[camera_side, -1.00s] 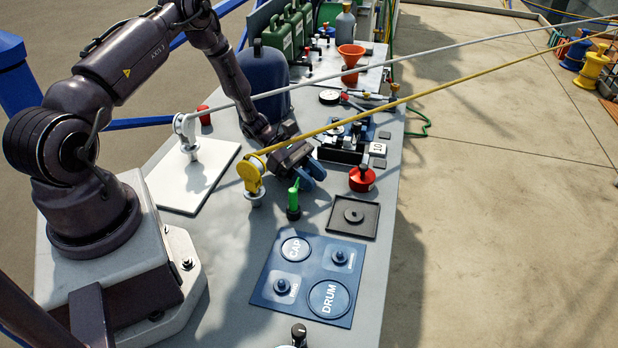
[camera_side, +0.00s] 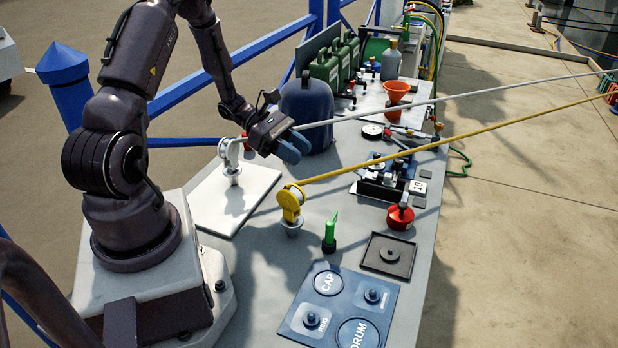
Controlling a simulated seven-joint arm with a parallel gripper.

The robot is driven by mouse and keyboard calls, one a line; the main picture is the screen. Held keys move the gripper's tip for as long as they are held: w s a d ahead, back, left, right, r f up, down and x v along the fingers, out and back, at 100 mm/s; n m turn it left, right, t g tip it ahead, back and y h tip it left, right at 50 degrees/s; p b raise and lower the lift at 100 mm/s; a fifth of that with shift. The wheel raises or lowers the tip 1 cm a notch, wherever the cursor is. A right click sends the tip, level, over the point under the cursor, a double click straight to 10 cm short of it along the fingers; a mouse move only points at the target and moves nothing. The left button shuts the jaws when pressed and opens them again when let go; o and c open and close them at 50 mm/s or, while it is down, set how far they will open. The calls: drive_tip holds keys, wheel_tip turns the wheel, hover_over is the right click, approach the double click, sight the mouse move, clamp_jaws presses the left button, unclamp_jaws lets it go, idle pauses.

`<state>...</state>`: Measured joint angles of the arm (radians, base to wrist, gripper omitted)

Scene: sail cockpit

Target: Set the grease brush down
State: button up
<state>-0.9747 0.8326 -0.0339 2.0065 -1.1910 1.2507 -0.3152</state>
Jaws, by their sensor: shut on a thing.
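My gripper (camera_side: 292,147), with blue fingers, is shut and hangs above the grey bench between the white pulley (camera_side: 232,158) and the blue rounded container (camera_side: 305,112). The grease brush in its jaws cannot be made out, as the fingers and wrist hide it. The white line passes close by the fingers; whether they touch cannot be told. A red pot (camera_side: 399,218) with a handle sticking up stands to the right. A black square tray (camera_side: 389,255) with a round raised centre lies in front of it.
The yellow pulley (camera_side: 291,204) carries a taut yellow line (camera_side: 420,147) across the bench. A green upright thing (camera_side: 330,232) on a black base stands near it. A white board (camera_side: 222,206) lies left. A blue CAP and DRUM panel (camera_side: 300,326) is in front.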

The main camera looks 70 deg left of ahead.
drive_tip(key=s+a+r+n+t+y, duration=0.1)
drive_tip(key=s+a, duration=0.1)
drive_tip(key=s, duration=0.3)
hover_over(309, 177)
drive_tip(key=f, duration=0.5)
drive_tip(key=s+d+f, duration=0.1)
drive_tip(key=f, duration=0.2)
drive_tip(key=shift+w+a+f, duration=0.3)
drive_tip(key=shift+w+f, duration=0.1)
drive_tip(key=shift+f, duration=0.05)
drive_tip(key=shift+w+a+f, duration=0.15)
drive_tip(key=shift+f, duration=1.6)
drive_tip(key=shift+f, duration=0.15)
drive_tip(key=o, duration=0.9)
